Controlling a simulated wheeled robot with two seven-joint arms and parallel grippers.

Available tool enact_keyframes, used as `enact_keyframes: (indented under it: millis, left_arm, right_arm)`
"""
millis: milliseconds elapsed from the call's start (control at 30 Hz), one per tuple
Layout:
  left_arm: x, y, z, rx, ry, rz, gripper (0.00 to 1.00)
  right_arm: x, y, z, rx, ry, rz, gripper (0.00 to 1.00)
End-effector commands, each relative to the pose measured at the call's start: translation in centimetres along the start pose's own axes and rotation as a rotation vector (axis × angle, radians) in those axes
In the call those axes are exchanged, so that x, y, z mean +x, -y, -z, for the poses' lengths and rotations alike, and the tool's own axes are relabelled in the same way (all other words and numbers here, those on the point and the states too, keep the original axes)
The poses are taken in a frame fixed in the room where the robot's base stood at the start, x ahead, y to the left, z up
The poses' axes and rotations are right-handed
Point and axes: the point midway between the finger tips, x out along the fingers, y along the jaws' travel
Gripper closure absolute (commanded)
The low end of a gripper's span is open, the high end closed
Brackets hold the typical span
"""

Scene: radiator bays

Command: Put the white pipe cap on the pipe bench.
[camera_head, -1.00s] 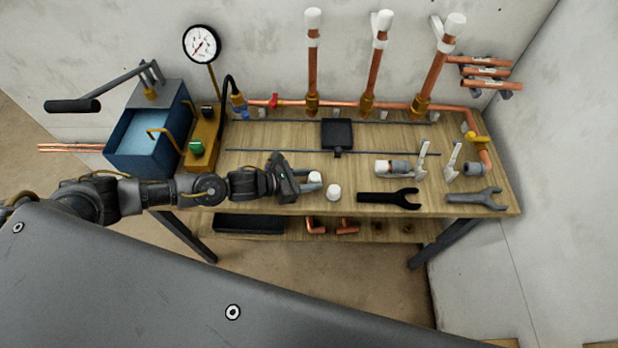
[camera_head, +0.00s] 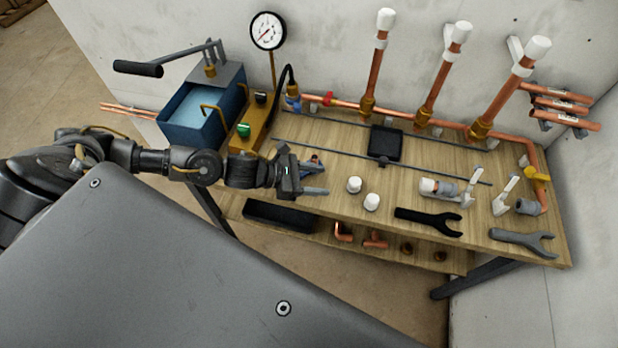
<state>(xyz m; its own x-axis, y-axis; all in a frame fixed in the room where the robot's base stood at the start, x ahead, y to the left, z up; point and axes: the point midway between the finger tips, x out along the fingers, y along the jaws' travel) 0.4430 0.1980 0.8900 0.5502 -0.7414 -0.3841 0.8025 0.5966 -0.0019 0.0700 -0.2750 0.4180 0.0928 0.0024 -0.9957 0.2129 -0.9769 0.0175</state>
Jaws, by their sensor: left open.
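Two small white pipe caps stand loose on the wooden pipe bench (camera_head: 330,132) near its front edge. The rear-left white pipe cap (camera_head: 354,184) and the front-right white pipe cap (camera_head: 371,201) are close together. My left gripper (camera_head: 318,175) is open and empty over the front left of the bench, just left of both caps and apart from them. Its fingers point right, toward the caps. Three upright copper pipes at the back also carry white caps, one of them on the left pipe (camera_head: 386,19). My right gripper is not in view.
A black wrench (camera_head: 428,221), a grey wrench (camera_head: 523,241), a grey-and-white fitting (camera_head: 440,187) and a black square tray (camera_head: 385,143) lie on the bench. A blue tank pump (camera_head: 200,125) and a gauge (camera_head: 268,31) stand left. A lower shelf holds copper elbows (camera_head: 375,240).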

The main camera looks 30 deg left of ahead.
Motion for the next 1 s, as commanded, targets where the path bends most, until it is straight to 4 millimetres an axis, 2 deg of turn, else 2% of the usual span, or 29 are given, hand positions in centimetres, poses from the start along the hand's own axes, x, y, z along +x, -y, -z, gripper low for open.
enact_keyframes:
  millis: [100, 233, 833, 933, 1000]
  left_arm:
    - [-1.5, 0.0, 0.2, 0.001, -0.002, -0.001, 0.46]
    - [-2.3, 0.0, 0.1, 0.001, 0.0, 0.001, 0.46]
    - [-2.3, 0.1, -0.1, -0.011, 0.001, -0.002, 0.46]
    - [-1.4, 0.9, -0.3, -0.112, 0.007, -0.019, 0.46]
    - [-0.2, 1.8, -0.9, -0.274, 0.018, -0.05, 0.46]
  right_arm:
    - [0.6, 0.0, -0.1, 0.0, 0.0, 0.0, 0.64]
    - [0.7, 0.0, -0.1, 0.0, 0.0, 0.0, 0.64]
    - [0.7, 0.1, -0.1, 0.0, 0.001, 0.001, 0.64]
    - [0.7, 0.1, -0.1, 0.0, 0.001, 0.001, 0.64]
    - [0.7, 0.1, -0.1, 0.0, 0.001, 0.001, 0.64]
